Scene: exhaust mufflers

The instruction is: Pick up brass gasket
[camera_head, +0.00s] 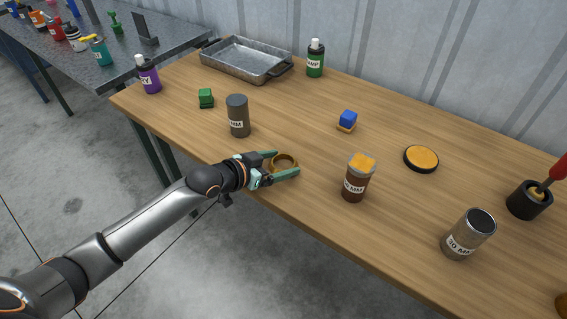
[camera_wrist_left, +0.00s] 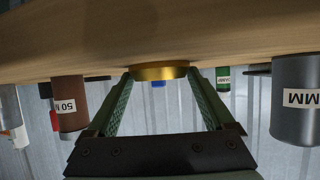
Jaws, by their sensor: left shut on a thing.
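The brass gasket (camera_head: 284,161) is a gold ring near the front edge of the wooden table. My left gripper (camera_head: 287,165) has its green fingers on either side of the ring, shut on it. In the left wrist view the gasket (camera_wrist_left: 160,71) shows edge-on between the tips of the left gripper (camera_wrist_left: 160,80). I cannot tell whether the ring still touches the table. My right gripper is not in view.
A dark grey cylinder (camera_head: 238,116) stands left of the gripper, a brown cylinder with an orange top (camera_head: 356,178) right of it.

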